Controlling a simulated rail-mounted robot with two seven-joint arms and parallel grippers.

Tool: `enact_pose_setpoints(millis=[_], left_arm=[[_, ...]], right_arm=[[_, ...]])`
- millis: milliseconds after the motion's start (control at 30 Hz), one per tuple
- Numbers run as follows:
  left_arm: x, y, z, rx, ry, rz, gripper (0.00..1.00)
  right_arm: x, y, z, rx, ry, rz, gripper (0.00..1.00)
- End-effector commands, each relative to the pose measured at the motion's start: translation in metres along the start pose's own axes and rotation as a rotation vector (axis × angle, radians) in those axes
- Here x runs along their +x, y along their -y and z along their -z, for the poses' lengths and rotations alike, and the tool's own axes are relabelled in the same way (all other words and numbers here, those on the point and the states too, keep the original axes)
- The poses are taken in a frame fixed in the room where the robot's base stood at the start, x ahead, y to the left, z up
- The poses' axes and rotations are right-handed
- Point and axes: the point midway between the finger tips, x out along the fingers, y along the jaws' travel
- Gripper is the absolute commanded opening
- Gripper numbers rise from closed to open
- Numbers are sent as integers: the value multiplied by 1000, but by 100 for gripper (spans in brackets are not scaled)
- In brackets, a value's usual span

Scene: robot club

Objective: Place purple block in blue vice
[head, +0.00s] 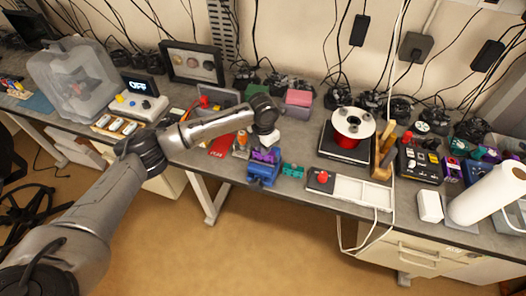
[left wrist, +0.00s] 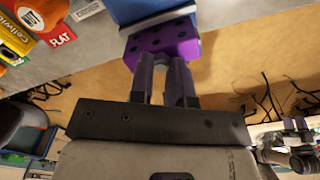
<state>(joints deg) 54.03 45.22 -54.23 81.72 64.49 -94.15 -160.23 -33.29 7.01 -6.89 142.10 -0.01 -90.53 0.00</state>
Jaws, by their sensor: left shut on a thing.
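My left gripper (head: 267,146) reaches down over the bench's front edge and is shut on the purple block (head: 264,156). The blue vice (head: 262,174) stands on the bench at that edge, right below the block. In the left wrist view my left gripper's fingers (left wrist: 166,82) hold the purple block (left wrist: 170,42), which has dark holes in its face. The blue vice (left wrist: 145,9) with a pale grey jaw strip lies right beyond the block. I cannot tell whether the block sits between the vice jaws or just at them. My right gripper is not in view.
A small teal part (head: 292,170) lies right of the vice, and a white tray with a red knob (head: 322,177) is farther right. A red flat packet (head: 221,146) and an orange bottle (head: 242,138) stand left of it. A pink-topped box (head: 299,99) is behind.

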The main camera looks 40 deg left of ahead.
Motion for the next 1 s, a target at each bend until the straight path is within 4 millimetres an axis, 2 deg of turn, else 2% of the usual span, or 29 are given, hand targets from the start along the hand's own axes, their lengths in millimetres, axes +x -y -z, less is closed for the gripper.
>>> enact_pose_setpoints(millis=[200, 600, 633, 867, 1000], left_arm=[[25, 0, 0, 0, -2, -1, 0], [30, 0, 0, 0, -1, -1, 0], [30, 0, 1, 0, -1, -1, 20], [30, 0, 0, 0, -1, -1, 42], [30, 0, 0, 0, -1, -1, 43]], right_arm=[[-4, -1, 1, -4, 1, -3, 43], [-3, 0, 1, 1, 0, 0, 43], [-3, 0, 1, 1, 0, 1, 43], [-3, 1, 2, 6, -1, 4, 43], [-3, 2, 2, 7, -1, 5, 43]])
